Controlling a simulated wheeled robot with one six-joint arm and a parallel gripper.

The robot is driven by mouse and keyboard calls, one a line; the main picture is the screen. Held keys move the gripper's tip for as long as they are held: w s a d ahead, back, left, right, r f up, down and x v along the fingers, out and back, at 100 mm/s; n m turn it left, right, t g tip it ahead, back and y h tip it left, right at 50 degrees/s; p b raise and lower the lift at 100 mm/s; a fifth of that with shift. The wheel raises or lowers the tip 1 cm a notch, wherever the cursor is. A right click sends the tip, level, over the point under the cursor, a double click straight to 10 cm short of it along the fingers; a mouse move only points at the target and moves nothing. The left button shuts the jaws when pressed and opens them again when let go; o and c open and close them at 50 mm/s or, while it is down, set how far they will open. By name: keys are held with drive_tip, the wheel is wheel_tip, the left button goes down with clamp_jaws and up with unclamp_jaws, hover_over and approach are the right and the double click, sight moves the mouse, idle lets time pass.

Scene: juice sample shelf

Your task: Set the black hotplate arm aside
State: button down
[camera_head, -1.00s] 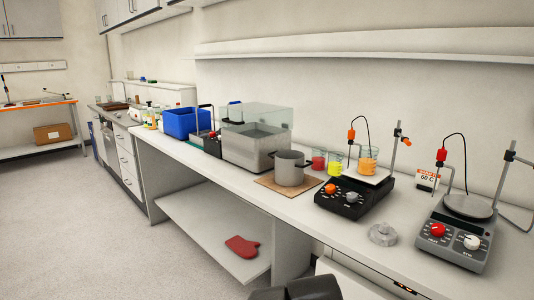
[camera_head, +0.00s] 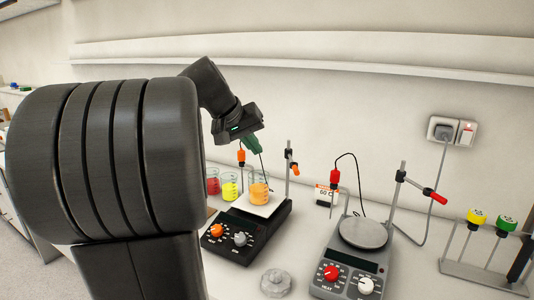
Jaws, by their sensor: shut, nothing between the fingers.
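The black hotplate (camera_head: 226,248) stands on the bench with an orange knob and a grey knob. A beaker of orange liquid (camera_head: 259,190) stands on its white plate. Its arm is on an upright rod (camera_head: 288,182) at the back right corner, with an orange end (camera_head: 295,168). An orange-topped probe (camera_head: 241,156) with a black cable hangs beside the beaker. My gripper (camera_head: 251,149), with green fingers, is shut and empty, pointing down above the beaker and left of the rod in the picture. Parts of the probe's cable are hidden behind it.
A grey hotplate (camera_head: 345,277) with its own rod and red-ended arm (camera_head: 433,195) stands right. Red (camera_head: 213,185) and yellow (camera_head: 230,188) beakers stand left of the orange one. A round clear object (camera_head: 275,283) lies in front. A rack (camera_head: 482,276) is far right.

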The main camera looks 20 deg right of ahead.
sight(293, 164)
drive_tip(key=w+d+f+p, duration=0.1)
drive_tip(key=d+f, duration=0.7)
drive_tip(key=d, duration=0.1)
drive_tip(key=shift+d, duration=0.15)
drive_tip(key=d, duration=0.1)
drive_tip(key=s+d, duration=0.1)
drive_tip(key=d, duration=0.1)
drive_tip(key=shift+s+d+r, duration=0.1)
drive_tip(key=shift+s+d, duration=0.05)
drive_tip(key=shift+d, duration=0.1)
idle(0.5)
